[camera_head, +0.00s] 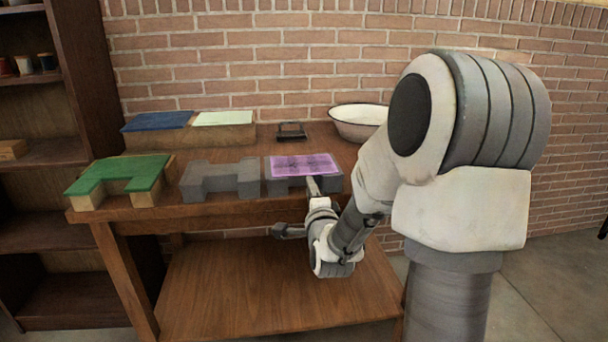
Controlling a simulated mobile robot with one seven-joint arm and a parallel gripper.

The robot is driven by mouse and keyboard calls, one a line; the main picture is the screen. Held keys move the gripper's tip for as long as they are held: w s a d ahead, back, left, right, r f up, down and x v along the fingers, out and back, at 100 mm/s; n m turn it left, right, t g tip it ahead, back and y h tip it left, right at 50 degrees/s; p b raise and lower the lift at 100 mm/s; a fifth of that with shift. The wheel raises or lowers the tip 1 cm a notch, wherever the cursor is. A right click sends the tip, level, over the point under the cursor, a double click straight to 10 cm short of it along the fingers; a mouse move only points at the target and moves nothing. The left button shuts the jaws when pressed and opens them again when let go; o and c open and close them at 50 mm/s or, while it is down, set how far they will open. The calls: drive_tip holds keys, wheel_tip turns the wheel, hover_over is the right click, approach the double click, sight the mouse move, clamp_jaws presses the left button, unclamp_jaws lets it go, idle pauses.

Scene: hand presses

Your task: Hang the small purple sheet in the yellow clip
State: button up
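The small purple sheet (303,163) has a lighter pattern. It lies flat on top of a grey notched block (276,186) at the right part of the wooden table. My gripper (313,184) is at the front edge of this block, at its notch, with its fingers pointing up toward the sheet's near edge. The fingers are small and seen from behind, so I cannot tell whether they are open or shut, or whether they touch the sheet. No yellow clip shows in this view.
An empty grey notched block (221,180) and a block with a green sheet (118,173) stand to the left. Behind are a blue sheet (157,121), a pale green sheet (223,118), a small dark object (291,131) and a white basin (358,122). A shelf (88,80) stands left.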

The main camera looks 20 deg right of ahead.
sight(304, 170)
drive_tip(key=x, duration=0.5)
drive_tip(key=shift+f, duration=0.15)
drive_tip(key=shift+b+x, duration=0.3)
drive_tip(key=shift+x, duration=0.7)
clamp_jaws()
drive_tip(key=shift+r+p, duration=0.65)
drive_tip(key=shift+r, duration=1.05)
drive_tip(key=shift+f, duration=0.1)
